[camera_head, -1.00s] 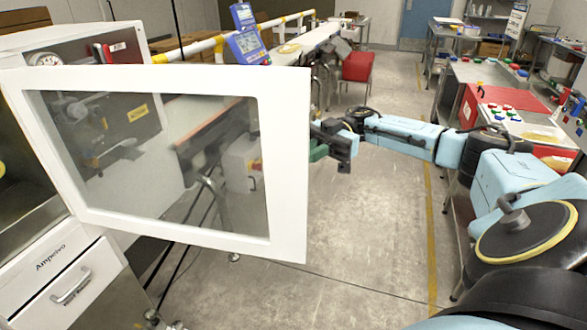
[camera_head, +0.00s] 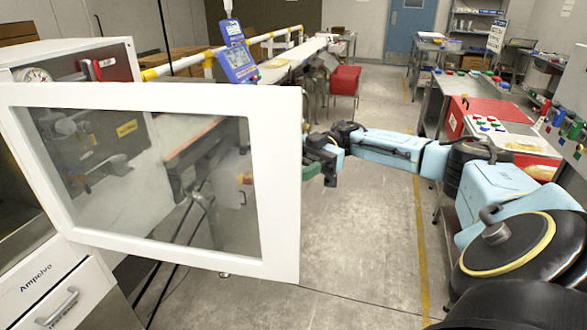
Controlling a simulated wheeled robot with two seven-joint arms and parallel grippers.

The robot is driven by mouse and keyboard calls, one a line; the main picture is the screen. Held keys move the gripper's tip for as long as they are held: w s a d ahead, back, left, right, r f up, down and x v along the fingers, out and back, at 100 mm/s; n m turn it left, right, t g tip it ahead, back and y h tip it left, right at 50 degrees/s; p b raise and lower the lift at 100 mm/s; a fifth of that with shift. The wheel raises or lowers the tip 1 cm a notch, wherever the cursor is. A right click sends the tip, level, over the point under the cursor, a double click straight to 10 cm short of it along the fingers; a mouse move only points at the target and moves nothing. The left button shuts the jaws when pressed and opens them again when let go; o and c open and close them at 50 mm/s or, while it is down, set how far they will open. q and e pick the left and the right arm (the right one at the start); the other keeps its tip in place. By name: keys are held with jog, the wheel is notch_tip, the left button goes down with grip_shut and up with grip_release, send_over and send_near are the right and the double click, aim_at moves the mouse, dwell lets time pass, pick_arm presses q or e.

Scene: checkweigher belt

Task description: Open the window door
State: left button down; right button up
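The window door (camera_head: 278,185) is a white frame around a clear pane (camera_head: 150,190). It stands swung out from the white machine cabinet (camera_head: 25,265) at the left, with its free edge toward the middle of the view. My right gripper (camera_head: 318,160) is dark and sits just beyond the door's free edge, at about mid-height. Part of it is hidden behind the frame, so I cannot tell whether it touches the door or whether its fingers are open or shut. My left gripper is not in view.
A blue display unit (camera_head: 238,62) and a conveyor with yellow-and-white rails stand behind the door. A red bin (camera_head: 345,80) is farther back. Workbenches with a red case (camera_head: 480,108) line the right side. The grey floor (camera_head: 365,240) between is clear.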

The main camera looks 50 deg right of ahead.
jog(key=shift+w+a+r, duration=0.1)
jog(key=shift+w+r, duration=0.1)
jog(key=shift+w, duration=0.05)
jog(key=d+b, duration=0.1)
jog(key=d, duration=0.6)
jog(key=shift+s+d+f+b, duration=0.2)
jog(key=shift+d+b, duration=0.1)
jog(key=shift+b, duration=0.05)
jog(key=shift+s, duration=0.1)
